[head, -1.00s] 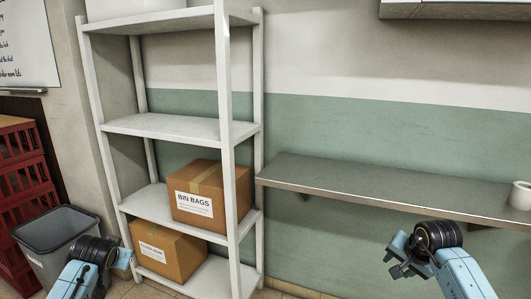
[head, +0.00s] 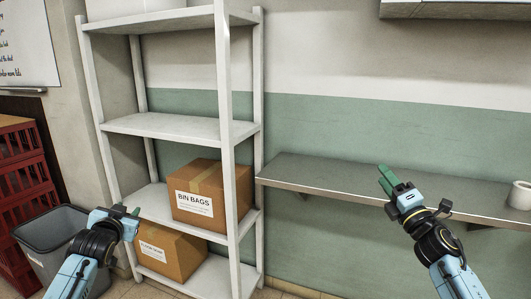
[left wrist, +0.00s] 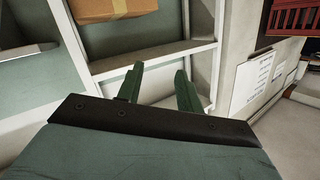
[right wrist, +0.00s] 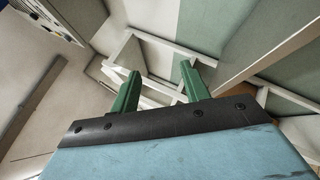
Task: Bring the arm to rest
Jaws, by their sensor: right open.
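My left gripper (head: 134,213) is in the lower left of the head view, in front of the shelf rack and partly over the grey bin. In the left wrist view its two green fingers (left wrist: 160,75) stand apart with nothing between them. My right gripper (head: 384,178) is at the right of the head view, its green fingers pointing up and left in front of the wall shelf. In the right wrist view its fingers (right wrist: 158,70) are apart and empty.
A white shelf rack (head: 180,127) holds a BIN BAGS box (head: 212,178) and a lower carton (head: 178,255). A grey bin (head: 48,222) and red crates (head: 22,180) stand left. A metal wall shelf (head: 320,180) carries a white mug (head: 521,195) at right.

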